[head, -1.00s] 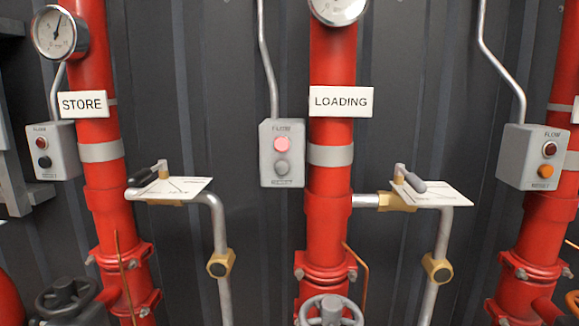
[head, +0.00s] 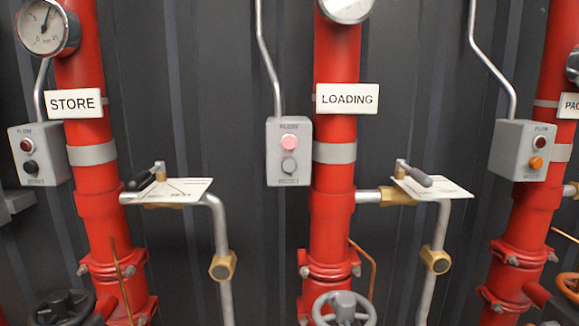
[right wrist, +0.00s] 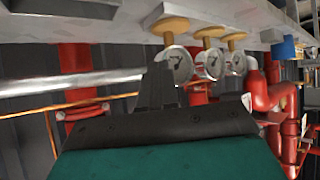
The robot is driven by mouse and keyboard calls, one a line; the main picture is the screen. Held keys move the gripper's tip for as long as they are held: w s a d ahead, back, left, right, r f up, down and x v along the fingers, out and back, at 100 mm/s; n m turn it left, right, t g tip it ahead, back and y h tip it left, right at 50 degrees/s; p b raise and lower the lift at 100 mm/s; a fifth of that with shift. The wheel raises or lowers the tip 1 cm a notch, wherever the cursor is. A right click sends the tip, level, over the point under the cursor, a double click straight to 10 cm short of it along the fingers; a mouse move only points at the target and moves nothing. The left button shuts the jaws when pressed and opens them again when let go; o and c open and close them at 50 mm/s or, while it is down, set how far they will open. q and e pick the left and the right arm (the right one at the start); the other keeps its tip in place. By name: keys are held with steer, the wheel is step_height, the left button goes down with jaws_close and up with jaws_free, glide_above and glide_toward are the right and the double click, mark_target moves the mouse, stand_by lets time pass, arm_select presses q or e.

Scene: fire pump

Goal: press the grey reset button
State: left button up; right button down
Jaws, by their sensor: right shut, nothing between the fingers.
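The grey reset button (head: 289,166) is on the lower half of a grey control box (head: 274,174), left of the red pipe with the LOADING sign (head: 347,99). A pale pink lamp (head: 290,143), which looks lit, sits above the button. No gripper shows in the head view, and nothing covers the button. In the right wrist view my right gripper (right wrist: 157,84) shows as dark shut fingers, with nothing between them. The control box cannot be made out in that view. My left gripper is not in view.
Similar boxes with a black button (head: 30,167) and an orange button (head: 536,163) flank the middle one. Valve levers (head: 146,176) (head: 414,174) with white plates stick out below. A grey handwheel (head: 344,308) is at the bottom. Gauges (right wrist: 180,66) show in the right wrist view.

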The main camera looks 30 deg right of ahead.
mark_target(289, 165)
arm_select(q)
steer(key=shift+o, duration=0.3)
arm_select(e)
step_height(289, 165, up, 11)
steer(key=s+d+m+g+h, duration=0.1)
steer(key=s+d+m+g, duration=0.15)
steer(key=g, duration=0.25)
steer(key=w+r+m+t+y, duration=0.35)
steer(key=w+r+t, duration=0.35)
steer(key=w+r, duration=0.8)
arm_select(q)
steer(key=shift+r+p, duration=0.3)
arm_select(e)
step_height(289, 165, up, 20)
steer(key=d+m+t+y, duration=0.2)
steer(key=m+t, duration=0.2)
steer(key=t, duration=0.2)
steer(key=shift+w+d+m+t, duration=0.2)
steer(key=shift+w+m+t, duration=0.1)
steer(key=shift+w, duration=0.1)
steer(key=shift+w, duration=0.1)
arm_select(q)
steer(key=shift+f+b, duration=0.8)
arm_select(e)
steer(key=shift+w+d, duration=0.65)
steer(key=shift+w, duration=0.65)
steer(key=shift+w+d, duration=0.6)
steer(key=shift+w, duration=0.7)
steer(key=shift+w+d, duration=0.65)
steer(key=shift+w, duration=0.65)
